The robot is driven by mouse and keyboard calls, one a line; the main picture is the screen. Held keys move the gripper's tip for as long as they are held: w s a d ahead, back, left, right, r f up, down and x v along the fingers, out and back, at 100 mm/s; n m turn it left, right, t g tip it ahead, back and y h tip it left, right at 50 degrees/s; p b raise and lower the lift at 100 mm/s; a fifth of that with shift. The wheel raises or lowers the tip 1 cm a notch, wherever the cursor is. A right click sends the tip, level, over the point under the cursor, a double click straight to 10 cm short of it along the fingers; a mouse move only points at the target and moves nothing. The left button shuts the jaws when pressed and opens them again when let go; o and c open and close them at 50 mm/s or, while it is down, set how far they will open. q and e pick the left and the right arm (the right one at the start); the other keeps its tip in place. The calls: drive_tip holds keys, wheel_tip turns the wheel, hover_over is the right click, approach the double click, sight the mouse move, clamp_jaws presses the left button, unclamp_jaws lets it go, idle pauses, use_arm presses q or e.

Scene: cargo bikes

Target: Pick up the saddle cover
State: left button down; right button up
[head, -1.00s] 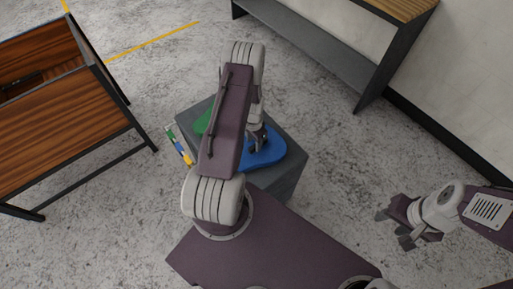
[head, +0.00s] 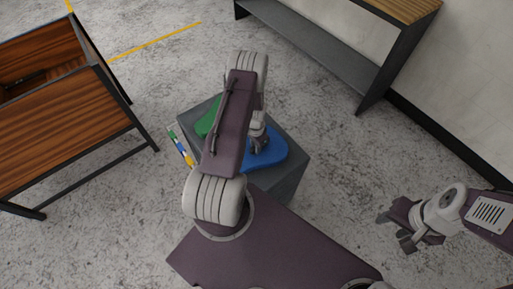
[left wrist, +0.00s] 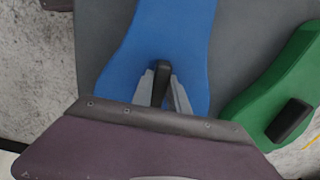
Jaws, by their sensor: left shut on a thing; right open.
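A blue saddle-shaped cover (head: 270,153) lies flat on top of a dark grey box (head: 288,180). In the left wrist view the blue cover (left wrist: 172,38) has an upright black grip (left wrist: 161,78) in its middle. My left gripper (head: 257,146) reaches down over it, and its grey fingers (left wrist: 162,92) are shut on this black grip. The cover appears to rest on the box; I cannot tell any gap under it. My left arm hides part of the box top. My right gripper (head: 394,230) is open and empty, off to the right above the floor.
A green saddle-shaped piece (head: 207,120) with its own black grip (left wrist: 289,121) lies beside the blue one. A strip of coloured blocks (head: 181,146) is at the box's left side. A wooden cargo box (head: 70,135) stands left, a bench (head: 325,58) at the back right.

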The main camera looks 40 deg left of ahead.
use_arm(q)
drive_tip(key=r, duration=0.4)
drive_tip(key=shift+d+r, duration=0.1)
drive_tip(key=shift+d, duration=0.25)
drive_tip(key=d+r, duration=0.6)
drive_tip(key=d, duration=0.5)
drive_tip(key=shift+w+r+b, duration=0.15)
drive_tip(key=shift+r+b, duration=0.05)
drive_tip(key=shift+b, duration=0.1)
